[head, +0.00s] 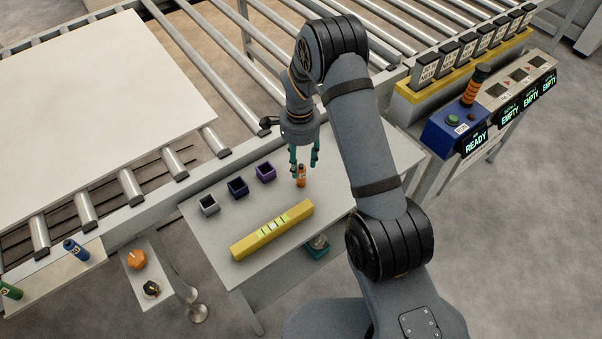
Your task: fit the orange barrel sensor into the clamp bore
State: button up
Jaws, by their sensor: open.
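The orange barrel sensor (301,177) stands upright on the grey table (215,241), right of the small square cups. My gripper (304,166) points down with its teal fingers apart, one on each side of the sensor's upper end. I cannot tell whether either finger touches it. A small dark fitting (266,124) sits on the conveyor's edge rail, left of my gripper. It may be the clamp, but no bore can be made out in it.
Grey (208,205), blue (237,188) and purple (265,172) cups stand left of the sensor. A yellow level (299,213) lies in front. A large white panel (85,80) rests on the rollers. A blue control box (447,133) stands at right.

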aim_at(301, 167)
jog(key=shift+d+f+p, duration=0.15)
jog(key=shift+f+p, duration=0.15)
jog(key=shift+f, duration=1.3)
jog(key=shift+c, duration=1.3)
grip_shut()
